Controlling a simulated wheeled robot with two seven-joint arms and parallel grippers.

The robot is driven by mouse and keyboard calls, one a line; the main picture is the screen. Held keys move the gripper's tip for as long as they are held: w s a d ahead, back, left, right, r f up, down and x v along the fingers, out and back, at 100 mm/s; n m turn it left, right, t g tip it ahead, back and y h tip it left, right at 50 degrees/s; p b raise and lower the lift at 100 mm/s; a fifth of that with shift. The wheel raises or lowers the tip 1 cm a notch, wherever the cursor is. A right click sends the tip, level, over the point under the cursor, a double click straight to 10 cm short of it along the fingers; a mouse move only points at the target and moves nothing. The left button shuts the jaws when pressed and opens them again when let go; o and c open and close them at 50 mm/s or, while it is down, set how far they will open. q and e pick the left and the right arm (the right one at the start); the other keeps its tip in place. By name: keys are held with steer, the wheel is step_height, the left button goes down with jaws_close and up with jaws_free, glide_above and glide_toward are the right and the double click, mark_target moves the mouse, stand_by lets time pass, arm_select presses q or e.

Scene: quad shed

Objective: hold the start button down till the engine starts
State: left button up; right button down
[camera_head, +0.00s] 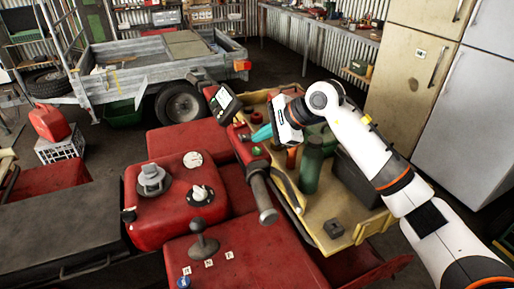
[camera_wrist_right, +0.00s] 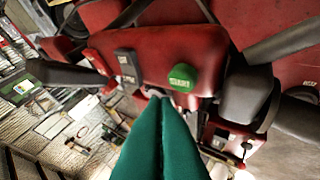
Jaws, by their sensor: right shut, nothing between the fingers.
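The green start button (camera_wrist_right: 182,77) sits on a red switch housing (camera_wrist_right: 143,58) on the handlebar, with pale lettering on its face. It also shows as a small green spot in the head view (camera_head: 257,151). My right gripper (camera_wrist_right: 160,98) has teal fingers, shut together with nothing between them. In the wrist view its tips lie just below and left of the button, which is uncovered. In the head view my right gripper (camera_head: 252,136) comes from the right, close to the housing; the exact gap to it cannot be told. My left gripper is out of view.
The handlebar grip (camera_head: 264,200) sticks out toward me, with a dark lever (camera_head: 288,190) beside it. A display (camera_head: 223,97) stands behind the housing. A yellow tray (camera_head: 325,212) with a green bottle (camera_head: 311,165) lies to the right. The red fuel tank (camera_head: 160,228) is left.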

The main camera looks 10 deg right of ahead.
mark_target(261, 154)
step_height(261, 154, up, 4)
steer(key=shift+r+p, duration=0.2)
steer(key=shift+p, duration=0.6)
